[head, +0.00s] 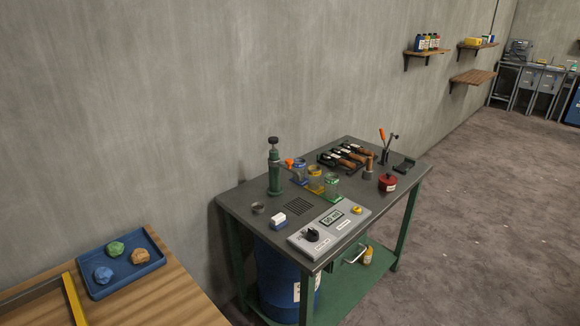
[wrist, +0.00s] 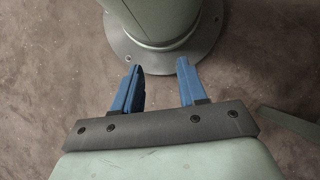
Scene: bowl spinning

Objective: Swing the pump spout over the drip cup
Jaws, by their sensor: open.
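The pump (head: 274,175), a green upright cylinder with a black knob on top, stands at the back left of the dark workbench in the head view. Its spout seems to point right, toward a row of jars, but is too small to tell clearly. A small grey cup (head: 258,208), which looks like the drip cup, sits at the bench's left edge, in front of the pump and apart from it. My gripper (wrist: 157,80) shows only in the wrist view, with its blue fingers apart and nothing between them, above bare floor and my own base.
A control box (head: 330,229) reading 50 ml fills the bench front beside a white-and-blue block (head: 278,221). A tool rack and red pot (head: 387,182) stand farther right.

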